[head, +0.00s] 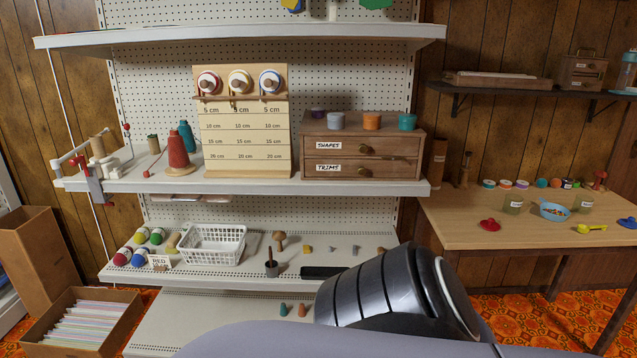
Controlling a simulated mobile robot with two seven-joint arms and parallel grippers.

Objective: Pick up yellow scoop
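The yellow scoop (591,229) lies on the wooden table (470,237) at the right of the head view, near the table's front. It is small in view. A blue bowl (555,211) with small pieces in it stands just left of and behind the scoop. A red scoop-like piece (490,225) lies further left on the table, and a blue one (628,223) lies to the right. Neither of my grippers is in view; only a dark and grey part of my own body shows at the bottom, well away from the scoop.
Greenish cups (513,204) stand by the bowl, with several small jars along the table's back. A white shelf unit (240,186) fills the middle, holding a drawer box (362,158) and a white basket (212,245). Cardboard boxes (38,255) stand at the left.

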